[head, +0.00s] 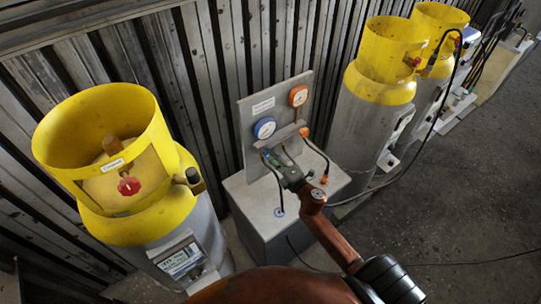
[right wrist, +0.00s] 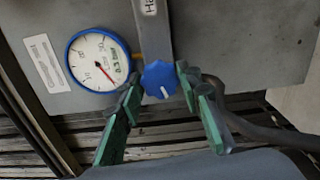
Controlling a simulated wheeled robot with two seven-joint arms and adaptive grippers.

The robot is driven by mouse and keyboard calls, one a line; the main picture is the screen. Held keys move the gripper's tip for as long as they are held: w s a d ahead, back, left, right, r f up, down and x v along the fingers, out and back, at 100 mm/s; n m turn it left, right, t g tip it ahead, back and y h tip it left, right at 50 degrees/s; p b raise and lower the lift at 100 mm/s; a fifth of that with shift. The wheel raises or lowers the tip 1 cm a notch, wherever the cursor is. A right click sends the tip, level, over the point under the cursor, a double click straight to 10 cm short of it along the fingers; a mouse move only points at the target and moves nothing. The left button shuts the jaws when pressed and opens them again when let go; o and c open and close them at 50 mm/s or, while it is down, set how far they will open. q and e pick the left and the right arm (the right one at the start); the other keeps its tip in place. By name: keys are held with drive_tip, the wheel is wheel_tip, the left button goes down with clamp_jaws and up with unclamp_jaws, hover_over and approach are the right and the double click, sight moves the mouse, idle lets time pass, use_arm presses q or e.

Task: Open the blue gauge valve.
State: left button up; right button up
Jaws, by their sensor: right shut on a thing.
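The blue gauge valve is a blue knob (right wrist: 159,80) with a white mark, at the end of a grey bar in the right wrist view. My right gripper (right wrist: 160,87) is shut on this knob, with green fingers on either side of it. The blue-rimmed gauge (right wrist: 98,60) is beside it, its red needle pointing to the lower right. In the head view, this gauge (head: 265,128) is on an upright grey panel (head: 252,105), and my right gripper (head: 279,166) is just below it, largely hiding the knob. My left gripper is not in view.
An orange gauge (head: 298,95) and an orange knob (head: 304,132) are close by on the right. Dark hoses hang around a grey box (head: 259,218). Yellow-topped cylinders stand to the left (head: 105,225) and right (head: 380,90). The floor at right is mostly clear.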

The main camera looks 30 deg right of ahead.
drive_tip(key=o, duration=1.2)
drive_tip(key=shift+c, duration=0.2)
drive_tip(key=shift+s, duration=0.15)
drive_tip(key=s, duration=1.1)
drive_tip(key=shift+s+d, duration=0.35)
drive_tip(key=shift+d, duration=0.1)
